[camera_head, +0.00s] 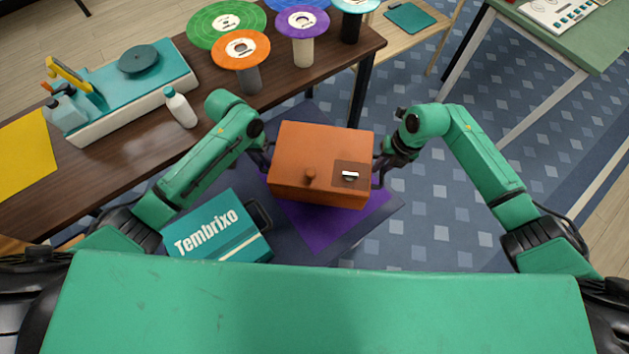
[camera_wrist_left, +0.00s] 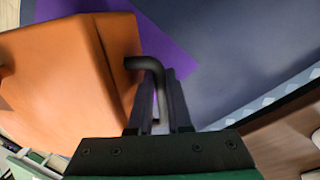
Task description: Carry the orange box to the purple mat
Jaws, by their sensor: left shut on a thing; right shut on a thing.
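The orange box (camera_head: 322,143) has a dark side handle at each end and a small knob on its face. It also fills the left of the left wrist view (camera_wrist_left: 62,70). My left gripper (camera_head: 264,160) is shut on its left handle, seen as a bent black bar in the left wrist view (camera_wrist_left: 148,64). My right gripper (camera_head: 384,164) is at its right handle, shut on it; the fingertips are small and dark there. The purple mat (camera_head: 325,229) shows below and in front of the box, which hides much of it. I cannot tell whether the box touches the mat.
A teal "Tembrixo" case (camera_head: 217,232) stands left of the mat on the dark surface (camera_head: 375,222). A brown table (camera_head: 300,78) at the back left holds a white bottle (camera_head: 180,107) and several disc-topped stands. A green table (camera_head: 580,48) is at the far right.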

